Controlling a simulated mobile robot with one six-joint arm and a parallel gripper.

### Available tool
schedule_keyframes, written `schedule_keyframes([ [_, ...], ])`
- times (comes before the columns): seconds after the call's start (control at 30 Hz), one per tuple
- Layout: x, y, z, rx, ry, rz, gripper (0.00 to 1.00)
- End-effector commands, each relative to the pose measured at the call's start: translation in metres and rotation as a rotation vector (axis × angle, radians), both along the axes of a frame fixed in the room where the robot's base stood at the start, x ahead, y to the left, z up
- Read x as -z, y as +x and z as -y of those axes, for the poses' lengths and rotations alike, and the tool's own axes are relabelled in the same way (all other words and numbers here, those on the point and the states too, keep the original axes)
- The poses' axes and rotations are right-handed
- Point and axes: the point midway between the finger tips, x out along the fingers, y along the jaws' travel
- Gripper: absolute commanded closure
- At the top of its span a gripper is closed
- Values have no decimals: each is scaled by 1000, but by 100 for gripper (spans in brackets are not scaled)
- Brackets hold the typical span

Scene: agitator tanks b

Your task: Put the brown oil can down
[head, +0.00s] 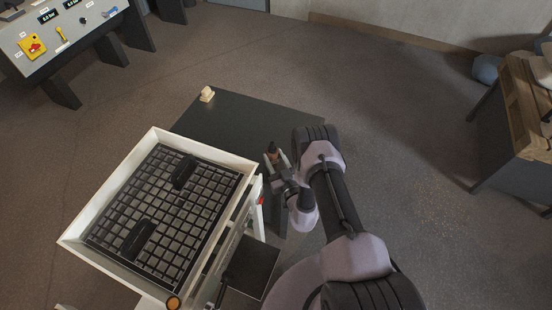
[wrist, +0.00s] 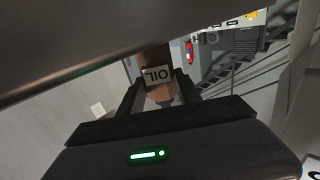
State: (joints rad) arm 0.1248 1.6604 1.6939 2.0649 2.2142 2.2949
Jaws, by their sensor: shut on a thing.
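The brown oil can (wrist: 157,57) is between the fingers of my gripper (wrist: 155,95) in the wrist view, with a white label reading OIL, upside down in that view. In the head view the can (head: 272,150) is a small brown shape at the tip of my gripper (head: 275,158). My gripper is shut on it, just right of the white-framed tray. The can's lower part is hidden by the fingers, and I cannot tell how high it is held.
The white-framed tray (head: 250,163) with a dark grid and two black handles is at the left. Floor between is open.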

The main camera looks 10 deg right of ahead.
Motion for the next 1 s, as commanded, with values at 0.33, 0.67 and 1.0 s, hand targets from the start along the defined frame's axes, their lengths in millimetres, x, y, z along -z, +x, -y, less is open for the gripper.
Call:
schedule_keyframes([
  [0.33, 3, 0, 0, 0, 0, 0, 38],
  [0.67, -3, -5, 1, 0, 0, -3, 38],
  [1.0, -5, -91, 16, 3, 3, -5, 38],
])
